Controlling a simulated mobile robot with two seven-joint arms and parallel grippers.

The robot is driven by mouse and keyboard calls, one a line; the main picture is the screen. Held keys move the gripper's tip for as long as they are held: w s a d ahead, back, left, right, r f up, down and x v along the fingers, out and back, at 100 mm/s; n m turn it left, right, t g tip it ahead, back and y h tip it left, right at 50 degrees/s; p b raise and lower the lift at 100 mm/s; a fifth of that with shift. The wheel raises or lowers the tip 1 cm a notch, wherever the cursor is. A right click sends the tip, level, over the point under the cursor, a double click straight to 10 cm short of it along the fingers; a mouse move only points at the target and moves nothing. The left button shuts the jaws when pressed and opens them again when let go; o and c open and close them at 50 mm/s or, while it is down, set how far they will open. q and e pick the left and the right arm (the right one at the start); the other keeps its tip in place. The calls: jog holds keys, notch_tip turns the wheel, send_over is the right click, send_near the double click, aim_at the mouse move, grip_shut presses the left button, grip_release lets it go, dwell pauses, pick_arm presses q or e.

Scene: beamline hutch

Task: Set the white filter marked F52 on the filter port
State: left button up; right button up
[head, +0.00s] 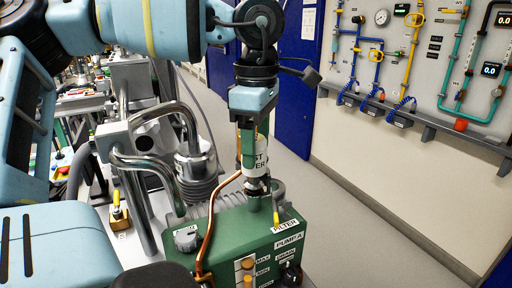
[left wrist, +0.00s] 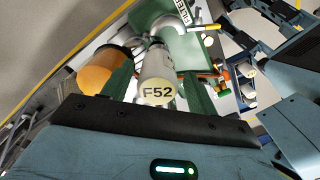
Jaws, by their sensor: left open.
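The white filter (head: 260,155) stands upright over the green pump, with part of its printed label showing in the head view. In the left wrist view its end marked F52 (left wrist: 157,88) faces the camera. Its lower end meets the metal filter port (head: 257,186) on top of the pump; I cannot tell how fully it is seated. My left gripper (head: 252,148) is above the port, open, with its green fingers on either side of the filter. The far finger is mostly hidden in the head view. My right gripper is not in view.
The green pump (head: 245,238) carries a FILTER label (head: 285,227), knobs and a copper pipe (head: 212,225). Bent steel pipes (head: 150,165) stand close on the left. An orange cylinder (left wrist: 104,73) is beside the filter in the wrist view. Open floor (head: 340,210) lies to the right.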

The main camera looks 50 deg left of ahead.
pick_arm(q)
notch_tip(320, 180, up, 7)
jog(key=shift+a+f, duration=0.1)
jog(key=shift+f, duration=0.1)
jog(key=shift+r, duration=0.1)
jog(key=shift+s, duration=0.1)
dwell(0.4)
